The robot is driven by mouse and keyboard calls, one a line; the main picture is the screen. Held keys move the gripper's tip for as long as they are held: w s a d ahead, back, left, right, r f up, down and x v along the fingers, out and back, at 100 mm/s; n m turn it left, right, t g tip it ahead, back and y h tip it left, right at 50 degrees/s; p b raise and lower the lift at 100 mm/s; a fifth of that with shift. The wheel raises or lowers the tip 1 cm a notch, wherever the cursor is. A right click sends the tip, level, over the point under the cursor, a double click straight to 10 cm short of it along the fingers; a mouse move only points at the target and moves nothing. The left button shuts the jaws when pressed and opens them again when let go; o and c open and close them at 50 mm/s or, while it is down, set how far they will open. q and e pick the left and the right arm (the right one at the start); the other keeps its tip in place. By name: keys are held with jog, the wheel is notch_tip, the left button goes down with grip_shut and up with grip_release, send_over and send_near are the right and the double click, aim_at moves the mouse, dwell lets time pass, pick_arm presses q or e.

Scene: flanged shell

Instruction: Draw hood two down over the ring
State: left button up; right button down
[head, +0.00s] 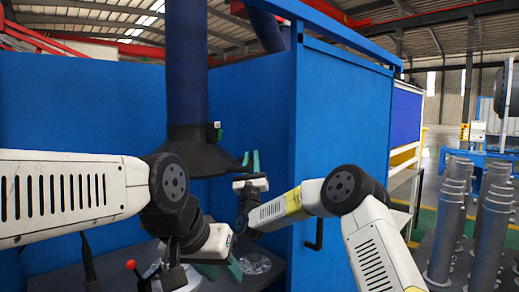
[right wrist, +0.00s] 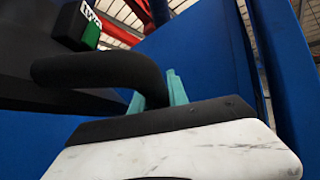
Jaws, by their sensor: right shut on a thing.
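Hood two (head: 195,150) is a black cone at the lower end of a dark blue duct, hanging above the bench. Its green tag, lettered TWO, shows in the right wrist view (right wrist: 90,30). My right gripper (head: 251,160), with teal fingers, is at the hood's right side. In the right wrist view its fingers (right wrist: 166,90) are shut on the hood's curved black handle (right wrist: 100,70). My left gripper (head: 223,269) is low over the bench, its teal fingers apart. A shiny round metal piece (head: 256,264), perhaps the ring, lies to its right; I cannot tell if they touch.
The dark bench (head: 120,250) carries a clamp with a red knob (head: 130,265) at the left. Blue panels (head: 340,130) stand behind and to the right, with a dark door handle (head: 318,233). Several grey metal cylinders (head: 445,230) stand at the far right.

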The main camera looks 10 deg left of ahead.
jog(key=shift+f, duration=0.35)
jog(key=c, duration=1.3)
grip_release()
jog(key=shift+r, duration=0.1)
jog(key=v, duration=0.7)
jog(key=shift+s+f, duration=0.25)
